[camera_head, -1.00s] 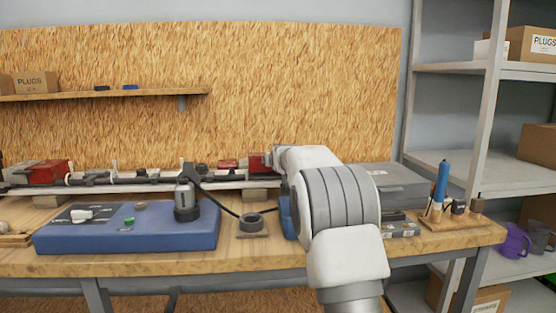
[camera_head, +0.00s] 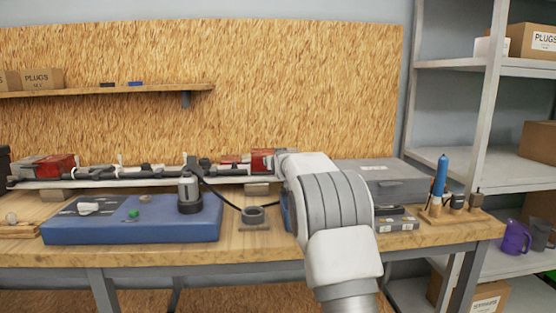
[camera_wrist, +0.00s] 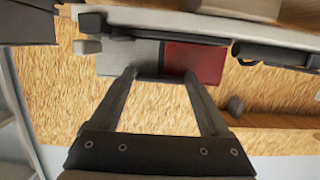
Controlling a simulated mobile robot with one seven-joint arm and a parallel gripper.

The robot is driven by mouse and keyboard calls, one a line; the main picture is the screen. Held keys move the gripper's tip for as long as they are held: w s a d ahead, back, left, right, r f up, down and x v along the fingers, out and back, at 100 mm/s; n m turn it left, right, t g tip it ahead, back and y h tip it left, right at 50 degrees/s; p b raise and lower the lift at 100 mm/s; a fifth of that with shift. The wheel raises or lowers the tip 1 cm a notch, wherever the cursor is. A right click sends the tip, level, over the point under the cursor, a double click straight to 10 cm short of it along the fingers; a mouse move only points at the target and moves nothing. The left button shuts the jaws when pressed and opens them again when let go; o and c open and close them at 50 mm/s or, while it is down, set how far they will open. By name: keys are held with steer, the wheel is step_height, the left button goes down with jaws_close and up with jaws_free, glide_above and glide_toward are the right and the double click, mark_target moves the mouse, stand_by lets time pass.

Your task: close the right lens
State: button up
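The trailer frame (camera_head: 130,183) lies along the back of the bench, with a red and grey lamp at each end. The right lamp's lens (camera_head: 262,160) shows red just left of my arm; part of that lamp is hidden behind the arm. In the wrist view, the red lens part (camera_wrist: 200,63) and a grey part (camera_wrist: 140,56) sit side by side beneath the frame bar. My gripper (camera_wrist: 159,74) is open, its two dark fingers apart and their tips at the lamp's near edge. Contact cannot be told. The head view hides the gripper behind my arm.
A grey case (camera_head: 380,180) and a wooden tool stand (camera_head: 452,217) are at right. A wall shelf (camera_head: 110,91) hangs above the frame.

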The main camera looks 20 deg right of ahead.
steer(key=shift+o, duration=1)
steer(key=shift+r, duration=0.15)
steer(key=shift+a, duration=0.1)
steer(key=p+v, duration=0.1)
steer(key=v, duration=1.6)
steer(key=shift+s+p, duration=0.2)
steer(key=shift+p, duration=0.2)
